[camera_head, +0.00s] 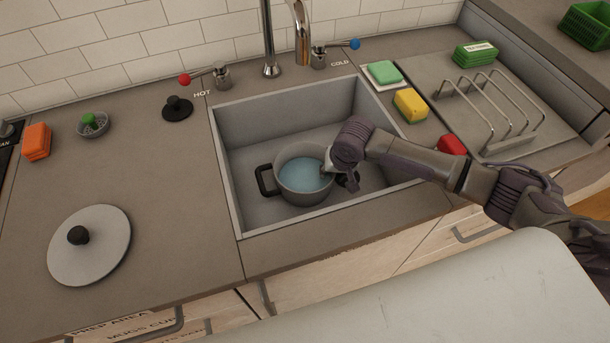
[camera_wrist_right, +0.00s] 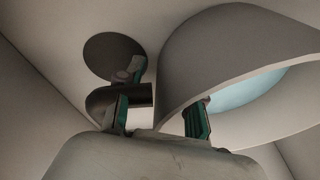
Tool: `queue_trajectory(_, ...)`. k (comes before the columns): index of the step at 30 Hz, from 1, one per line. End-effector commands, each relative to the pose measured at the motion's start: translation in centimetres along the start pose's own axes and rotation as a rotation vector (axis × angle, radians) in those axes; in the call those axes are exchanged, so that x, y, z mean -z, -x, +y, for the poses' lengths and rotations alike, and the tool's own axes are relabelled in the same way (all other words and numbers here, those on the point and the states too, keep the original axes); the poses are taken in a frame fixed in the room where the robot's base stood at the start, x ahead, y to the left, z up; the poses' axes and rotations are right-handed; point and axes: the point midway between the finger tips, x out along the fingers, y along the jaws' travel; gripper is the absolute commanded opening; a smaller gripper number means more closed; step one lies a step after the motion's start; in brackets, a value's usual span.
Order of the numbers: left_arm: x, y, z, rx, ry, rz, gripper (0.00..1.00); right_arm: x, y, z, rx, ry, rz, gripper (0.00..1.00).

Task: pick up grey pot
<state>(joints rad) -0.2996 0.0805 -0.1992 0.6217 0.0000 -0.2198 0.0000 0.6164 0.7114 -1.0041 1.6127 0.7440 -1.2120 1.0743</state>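The grey pot (camera_head: 304,188) stands upright in the sink with bluish water (camera_head: 308,173) in it. Its dark left handle (camera_head: 265,181) is free. My right gripper (camera_head: 341,176) is at the pot's right side, by the other handle, which my arm partly hides. In the right wrist view, the two teal-padded fingers of my right gripper (camera_wrist_right: 160,118) are spread apart. The pot's wall (camera_wrist_right: 190,65) and part of the dark handle (camera_wrist_right: 140,95) lie between them. One finger shows against the pot's inside. My left gripper is out of view.
The sink (camera_head: 239,212) walls surround the pot; the faucet (camera_head: 301,30) stands behind. A lid (camera_head: 103,255) lies on the left counter. A yellow sponge (camera_head: 410,104), a red item (camera_head: 452,145) and a wire rack (camera_head: 500,118) are at the right.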

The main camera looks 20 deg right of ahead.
Motion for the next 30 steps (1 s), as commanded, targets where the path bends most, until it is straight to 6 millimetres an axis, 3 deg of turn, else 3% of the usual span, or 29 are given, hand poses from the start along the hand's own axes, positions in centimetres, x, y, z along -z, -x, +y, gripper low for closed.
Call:
queue_trajectory(5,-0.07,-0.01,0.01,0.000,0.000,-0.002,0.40,0.02,0.03,0.00,0.000,0.001,0.000,0.34)
queue_trajectory(11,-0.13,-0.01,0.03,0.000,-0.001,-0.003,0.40,0.02,0.05,0.01,0.000,0.000,0.000,0.01)
queue_trajectory(30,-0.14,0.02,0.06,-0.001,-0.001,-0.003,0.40,0.29,0.42,-0.19,0.005,-0.001,0.005,0.00)
